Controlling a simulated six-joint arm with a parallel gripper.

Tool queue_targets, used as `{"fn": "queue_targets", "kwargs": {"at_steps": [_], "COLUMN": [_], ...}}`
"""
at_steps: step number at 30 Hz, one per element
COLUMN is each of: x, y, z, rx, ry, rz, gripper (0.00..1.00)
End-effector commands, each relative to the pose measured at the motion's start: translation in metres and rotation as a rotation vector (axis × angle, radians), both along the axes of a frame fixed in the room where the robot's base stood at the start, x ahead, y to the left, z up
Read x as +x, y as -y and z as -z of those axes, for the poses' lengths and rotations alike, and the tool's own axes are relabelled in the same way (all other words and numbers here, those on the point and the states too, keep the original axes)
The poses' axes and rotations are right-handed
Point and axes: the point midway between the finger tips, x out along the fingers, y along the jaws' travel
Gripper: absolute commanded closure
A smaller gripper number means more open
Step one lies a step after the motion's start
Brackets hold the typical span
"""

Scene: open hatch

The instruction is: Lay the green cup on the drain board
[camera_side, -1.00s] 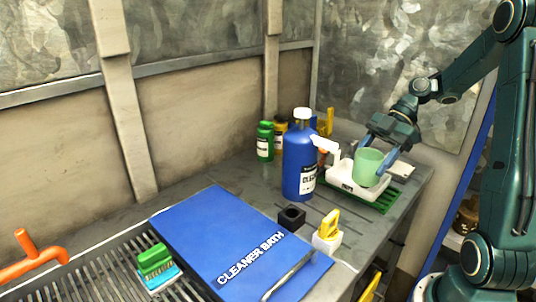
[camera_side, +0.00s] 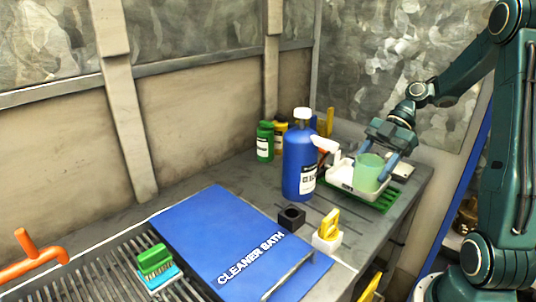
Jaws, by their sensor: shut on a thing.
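The green cup (camera_side: 368,173) is upright at the right end of the worktop. My gripper (camera_side: 373,172) is shut on it, with blue fingers at its sides; the near finger shows at the cup's right. The cup is at a white tray (camera_side: 345,187), which sits on a green slatted rack (camera_side: 383,203). I cannot tell whether the cup's base touches the tray or hangs just over it. A grey slatted board (camera_side: 100,279), which looks like the drain board, lies at the lower left, far from my gripper.
A tall blue bottle (camera_side: 299,165) stands close left of the tray. A blue CLEANER BATH lid (camera_side: 225,235) lies between the tray area and the slatted board. A green brush (camera_side: 155,262) occupies the slats. A black block (camera_side: 291,217) and yellow-handled item (camera_side: 329,228) stand in front.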

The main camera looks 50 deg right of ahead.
Motion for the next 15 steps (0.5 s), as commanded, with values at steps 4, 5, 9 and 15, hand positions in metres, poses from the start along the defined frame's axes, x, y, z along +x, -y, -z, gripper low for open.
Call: {"fn": "queue_targets", "kwargs": {"at_steps": [4,5,9,15], "x": [-0.001,-0.001,0.000,0.000], "y": [-0.001,-0.001,-0.001,-0.001], "z": [0.010,0.013,0.022,0.036], "rx": [0.002,0.002,0.002,0.002], "ry": [-0.002,-0.002,-0.002,-0.002], "rz": [-0.001,-0.002,-0.001,-0.001], "gripper": [0.68,0.68,0.68,0.68]}}
